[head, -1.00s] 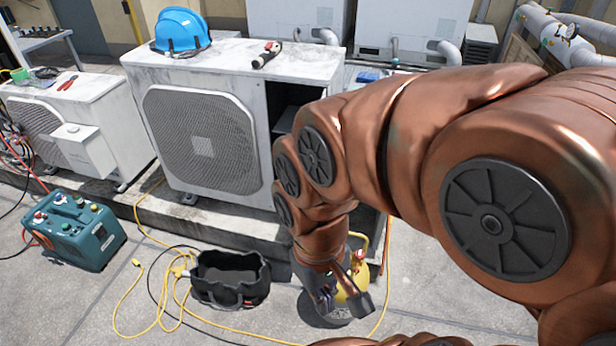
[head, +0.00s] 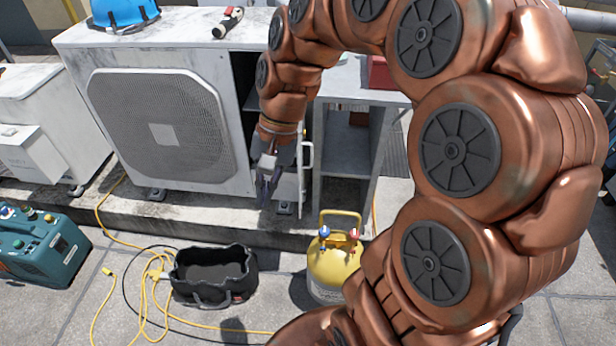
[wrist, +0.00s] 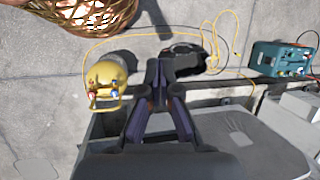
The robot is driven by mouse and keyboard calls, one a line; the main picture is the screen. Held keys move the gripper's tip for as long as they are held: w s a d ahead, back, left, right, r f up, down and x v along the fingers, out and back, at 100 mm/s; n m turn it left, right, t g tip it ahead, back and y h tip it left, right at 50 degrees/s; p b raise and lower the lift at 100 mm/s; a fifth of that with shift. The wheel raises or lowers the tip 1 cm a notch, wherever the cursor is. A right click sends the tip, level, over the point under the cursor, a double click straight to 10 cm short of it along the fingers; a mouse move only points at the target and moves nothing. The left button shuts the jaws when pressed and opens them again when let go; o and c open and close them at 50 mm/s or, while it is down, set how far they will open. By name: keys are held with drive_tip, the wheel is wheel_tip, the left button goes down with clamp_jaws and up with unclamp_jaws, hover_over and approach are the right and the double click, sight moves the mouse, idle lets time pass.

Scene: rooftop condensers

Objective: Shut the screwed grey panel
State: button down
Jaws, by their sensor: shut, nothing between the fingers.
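The grey panel (head: 302,165) appears to stand open at the right side of the white condenser (head: 236,150). I see it nearly edge-on, with a pale upright handle (head: 308,150) on it. My arm hides much of it, and its screws are too small to make out. A dark opening (head: 244,78) shows at the condenser's right front. My gripper (head: 267,190) is shut and empty, pointing down just left of the panel, in front of the condenser's lower right corner. I cannot tell if it touches the panel. In the wrist view the shut fingers (wrist: 157,75) sit mid-picture, beside the fan grille (wrist: 240,140).
A yellow gas cylinder (head: 335,262) stands on the floor to the right, below the plinth. A black tool bag (head: 213,278) and a yellow cable (head: 150,300) lie left of it. A teal machine (head: 40,248) is far left. A grey shelf unit (head: 345,160) stands right of the panel.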

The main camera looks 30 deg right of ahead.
drive_tip(key=w+d+f+m+t+y+b, duration=0.1)
drive_tip(key=w+d+f+m+y+b, duration=0.1)
drive_tip(key=w+d+f+m+b, duration=0.3)
drive_tip(key=w+d+f+m+t+y, duration=0.1)
drive_tip(key=w+d+f+m+t, duration=0.15)
drive_tip(key=w+d, duration=0.5)
drive_tip(key=w+d+f+m+t+b, duration=0.1)
drive_tip(key=d+f+m+b, duration=0.2)
drive_tip(key=d+f+m, duration=0.5)
drive_tip(key=w+d+f+m+t+b, duration=0.25)
drive_tip(key=d+f, duration=0.25)
drive_tip(key=d, duration=0.8)
drive_tip(key=a+r+x, duration=0.2)
drive_tip(key=x, duration=1)
drive_tip(key=shift+a+g, duration=0.25)
drive_tip(key=shift+g, duration=0.05)
drive_tip(key=shift+f, duration=0.15)
drive_tip(key=shift+w+a, duration=0.15)
